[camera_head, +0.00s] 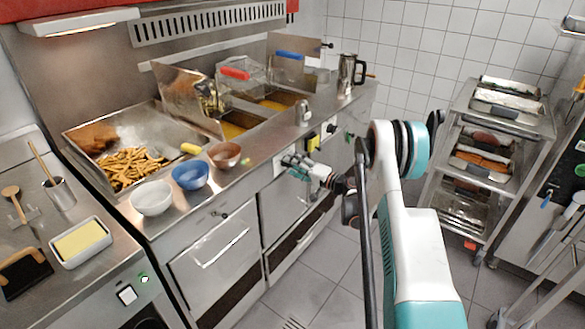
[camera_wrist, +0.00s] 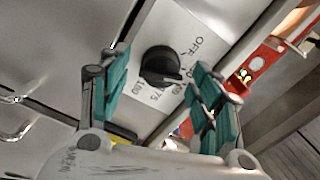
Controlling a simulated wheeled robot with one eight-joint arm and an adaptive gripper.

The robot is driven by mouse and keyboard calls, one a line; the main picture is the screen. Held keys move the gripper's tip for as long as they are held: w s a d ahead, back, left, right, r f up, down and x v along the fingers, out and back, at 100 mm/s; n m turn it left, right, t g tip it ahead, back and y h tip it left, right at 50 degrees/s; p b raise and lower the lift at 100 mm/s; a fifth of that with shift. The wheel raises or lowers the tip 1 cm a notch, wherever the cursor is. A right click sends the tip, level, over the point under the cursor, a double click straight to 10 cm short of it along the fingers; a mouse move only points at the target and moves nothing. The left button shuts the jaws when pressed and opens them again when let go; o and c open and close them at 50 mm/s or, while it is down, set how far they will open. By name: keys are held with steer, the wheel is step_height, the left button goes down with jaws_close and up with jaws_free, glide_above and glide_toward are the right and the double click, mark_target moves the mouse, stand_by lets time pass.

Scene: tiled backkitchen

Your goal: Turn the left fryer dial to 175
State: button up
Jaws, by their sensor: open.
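The black round dial (camera_wrist: 160,66) sits on a pale plate with printed marks in the wrist view. Its raised grip points right, towards small numbers below the word OFF; I cannot read exactly which mark it meets. My gripper (camera_wrist: 160,76) is open, with one teal-padded finger on each side of the dial. I cannot tell whether either pad touches it. In the head view my gripper (camera_head: 294,164) is at the fryer's front panel and hides the dial there. Another black dial (camera_head: 331,129) shows farther right on the panel.
Above the panel are the fryer vats (camera_head: 275,101) with a red-handled basket (camera_head: 240,76). Bowls, including a blue one (camera_head: 190,175), stand near the counter's front edge. A yellow switch (camera_head: 313,143) is right of my gripper. A tray rack (camera_head: 490,150) stands right, across clear floor.

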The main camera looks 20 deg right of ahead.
steer(key=shift+w+a, duration=0.25)
steer(key=shift+w, duration=0.25)
steer(key=c, duration=1.1)
